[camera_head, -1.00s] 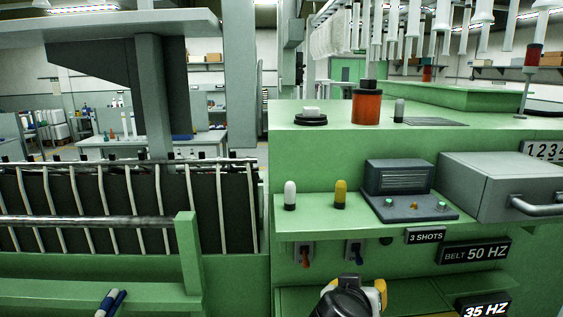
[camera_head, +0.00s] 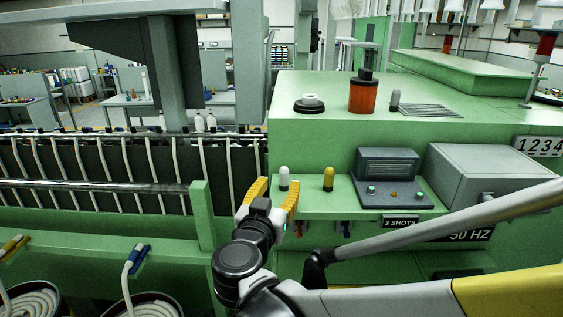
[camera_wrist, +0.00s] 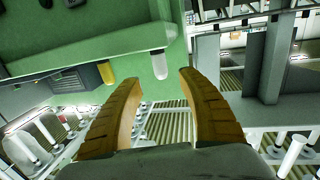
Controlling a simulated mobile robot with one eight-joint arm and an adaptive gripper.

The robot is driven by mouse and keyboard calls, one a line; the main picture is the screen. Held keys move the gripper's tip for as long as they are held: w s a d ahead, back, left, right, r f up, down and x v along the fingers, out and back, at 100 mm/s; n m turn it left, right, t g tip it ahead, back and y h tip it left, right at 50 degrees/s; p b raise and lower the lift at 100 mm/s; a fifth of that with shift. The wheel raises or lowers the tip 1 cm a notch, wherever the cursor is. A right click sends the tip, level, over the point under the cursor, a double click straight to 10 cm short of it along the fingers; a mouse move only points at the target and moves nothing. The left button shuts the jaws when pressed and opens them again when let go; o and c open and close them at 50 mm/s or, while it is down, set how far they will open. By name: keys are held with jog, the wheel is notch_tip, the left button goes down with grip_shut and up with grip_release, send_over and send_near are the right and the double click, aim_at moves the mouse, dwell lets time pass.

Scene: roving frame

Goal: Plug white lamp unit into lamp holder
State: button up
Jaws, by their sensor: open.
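The white lamp unit (camera_head: 284,178), a small white-domed cylinder with a dark base, stands upright on the green shelf at its left end. In the wrist view the white lamp unit (camera_wrist: 160,64) shows ahead, between the lines of my fingertips. My gripper (camera_head: 275,187) is open with its yellow fingers apart, close to the lamp; whether they touch it or flank it cannot be told. My gripper (camera_wrist: 163,77) looks empty in the wrist view. A black round base with a pale centre (camera_head: 309,103) sits on the machine top; it may be the lamp holder.
A yellow lamp unit (camera_head: 328,179) stands just right of the white one. A dark control box (camera_head: 388,165) and a grey drawer box (camera_head: 475,180) are further right. An orange-red cylinder (camera_head: 363,96) and a grey peg (camera_head: 395,97) stand on the machine top. A green post (camera_head: 202,215) is left.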

aim_at(283, 179)
jog(key=x, duration=0.4)
jog(key=f+p+x, duration=0.1)
jog(key=x, duration=0.2)
jog(key=shift+s, duration=0.2)
grip_shut()
